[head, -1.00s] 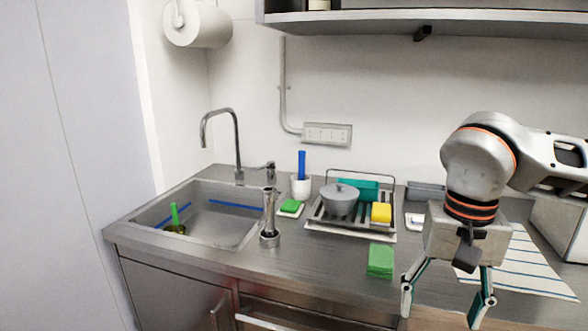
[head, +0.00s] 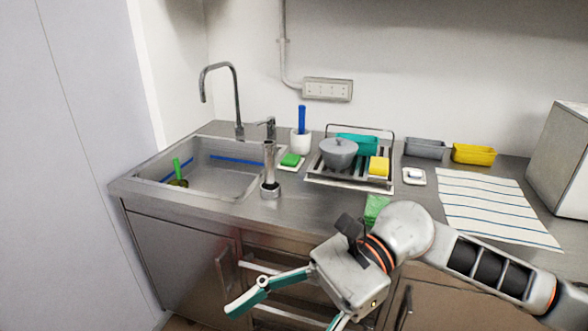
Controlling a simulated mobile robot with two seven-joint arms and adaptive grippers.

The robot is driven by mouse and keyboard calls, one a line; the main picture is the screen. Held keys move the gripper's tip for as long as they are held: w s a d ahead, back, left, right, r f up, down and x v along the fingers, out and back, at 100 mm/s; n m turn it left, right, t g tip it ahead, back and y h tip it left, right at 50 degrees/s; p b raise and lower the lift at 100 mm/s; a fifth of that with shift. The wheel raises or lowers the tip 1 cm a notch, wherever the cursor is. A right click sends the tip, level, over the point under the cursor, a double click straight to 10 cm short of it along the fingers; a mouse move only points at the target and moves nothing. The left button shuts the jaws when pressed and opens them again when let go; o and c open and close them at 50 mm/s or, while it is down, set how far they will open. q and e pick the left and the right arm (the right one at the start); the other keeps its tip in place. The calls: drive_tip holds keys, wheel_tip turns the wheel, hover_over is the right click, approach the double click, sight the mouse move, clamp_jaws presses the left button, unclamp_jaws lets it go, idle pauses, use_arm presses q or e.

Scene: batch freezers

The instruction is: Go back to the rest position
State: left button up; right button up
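My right gripper (head: 287,306) is in the lower middle of the head view, in front of the counter's front edge. Its arm comes in from the lower right. The fingers are spread wide with nothing between them; the tip of one finger is cut off by the bottom of the picture. A green block-like sponge (head: 375,209) on the counter is partly hidden behind my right arm. My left gripper is not in the picture.
The counter holds a sink (head: 215,168) with a faucet (head: 238,105), a dish rack (head: 350,172) with a grey pot (head: 338,152), a grey bin (head: 424,149), a yellow bin (head: 473,154) and a striped towel (head: 495,210). Drawers and cabinet doors are below. A grey box (head: 563,160) stands at right.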

drive_tip(key=w+a+r+m+t+y, duration=0.1)
drive_tip(key=w+r+m+t+y, duration=0.1)
drive_tip(key=w+m+t+y, duration=0.45)
drive_tip(key=w+a+r+m+t+y, duration=0.15)
drive_tip(key=m+y, duration=0.25)
drive_tip(key=m, duration=0.6)
drive_tip(key=w+d+f+m+t+h, duration=0.85)
drive_tip(key=m+t, duration=0.65)
drive_tip(key=m, duration=0.7)
drive_tip(key=s+d+f+m+h, duration=0.1)
drive_tip(key=d+f+m+h, duration=0.4)
drive_tip(key=f, duration=0.6)
drive_tip(key=s+d+f+m+h, duration=0.1)
drive_tip(key=d+f+m+h, duration=0.45)
drive_tip(key=f, duration=0.55)
drive_tip(key=s+d+f+m+g+h, duration=0.1)
drive_tip(key=s+d+f+m+g, duration=0.1)
drive_tip(key=s+d+f+m, duration=0.2)
drive_tip(key=s+d+f+m+g, duration=0.2)
drive_tip(key=s+d+f+m, duration=0.1)
drive_tip(key=s+f, duration=0.5)
wheel_tip(320, 180, down, 3)
drive_tip(key=shift+s+d+f+m+g+h, duration=0.2)
drive_tip(key=shift+s+d+m+g+h, duration=0.2)
drive_tip(key=shift+m, duration=0.3)
